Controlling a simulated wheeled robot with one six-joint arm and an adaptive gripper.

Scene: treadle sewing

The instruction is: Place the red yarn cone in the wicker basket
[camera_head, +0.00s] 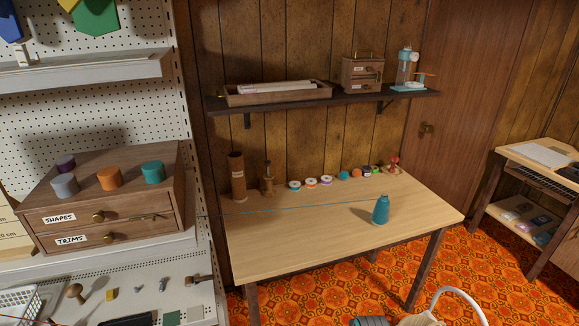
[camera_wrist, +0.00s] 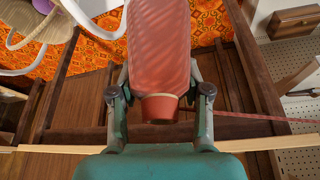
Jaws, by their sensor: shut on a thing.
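The red yarn cone (camera_wrist: 160,50) fills the upper middle of the wrist view. My gripper (camera_wrist: 160,84) is shut on it, with one finger on each side. The cone's brownish end points toward the palm, and its far end is cut off by the frame's top. The wicker basket (camera_head: 421,321) shows at the bottom edge of the head view, with a white arched handle and most of its body cut off. Pale curved rims and a white loop (camera_wrist: 92,26) appear at the upper left of the wrist view, apart from the cone.
A wooden table (camera_head: 300,252) carries a teal yarn cone (camera_head: 381,210), small spools and a brown cylinder (camera_head: 237,176). A thin blue thread crosses above it. A drawer cabinet (camera_head: 110,205) stands left, a side table (camera_head: 545,160) right.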

